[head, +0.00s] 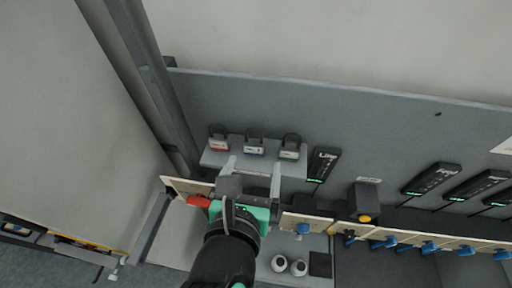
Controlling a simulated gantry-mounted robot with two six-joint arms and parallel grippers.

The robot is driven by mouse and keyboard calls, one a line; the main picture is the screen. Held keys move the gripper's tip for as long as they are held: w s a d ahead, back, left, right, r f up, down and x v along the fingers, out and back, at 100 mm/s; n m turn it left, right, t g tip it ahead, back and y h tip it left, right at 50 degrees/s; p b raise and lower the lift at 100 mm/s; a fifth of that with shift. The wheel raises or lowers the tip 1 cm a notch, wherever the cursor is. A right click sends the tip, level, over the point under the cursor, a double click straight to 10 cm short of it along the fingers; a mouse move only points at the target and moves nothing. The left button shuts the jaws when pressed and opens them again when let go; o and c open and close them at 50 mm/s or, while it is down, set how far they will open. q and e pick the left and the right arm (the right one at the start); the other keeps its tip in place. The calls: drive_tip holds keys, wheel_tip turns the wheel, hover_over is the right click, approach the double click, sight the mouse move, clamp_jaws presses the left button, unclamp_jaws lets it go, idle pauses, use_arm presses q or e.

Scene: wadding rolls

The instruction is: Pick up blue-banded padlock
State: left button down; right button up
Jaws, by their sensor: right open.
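The blue-banded padlock (254,144) stands in the middle of a row of three on a small grey shelf (213,158) against the wall panel. The padlock with a red band (218,138) stands to its left, and the one with a green band (290,147) to its right. My right gripper (253,170) comes up from below, its two fingers spread and pointing toward the shelf. The blue-banded padlock lies beyond the gap between the fingertips. Nothing is held. My left gripper is not in view.
A black device with a green light (323,164) is right of the shelf. A yellow-button box (364,204) and a row of blue valve handles (390,243) extend right. The panel above the padlocks is clear.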

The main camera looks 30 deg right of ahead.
sight(254, 148)
drive_tip(key=w+f, duration=0.1)
drive_tip(key=w, duration=0.1)
drive_tip(key=w+d+f+p, duration=0.1)
drive_tip(key=w+f, duration=0.1)
drive_tip(key=shift+d, duration=0.2)
drive_tip(key=shift+w+d, duration=0.25)
drive_tip(key=shift+w, duration=0.1)
drive_tip(key=x, duration=0.4)
drive_tip(key=shift+w+d+p, duration=0.15)
drive_tip(key=shift+w+p, duration=0.1)
drive_tip(key=shift+p, duration=0.1)
clamp_jaws()
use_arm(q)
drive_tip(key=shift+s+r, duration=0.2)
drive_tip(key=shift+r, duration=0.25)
use_arm(e)
drive_tip(key=shift+r, duration=0.1)
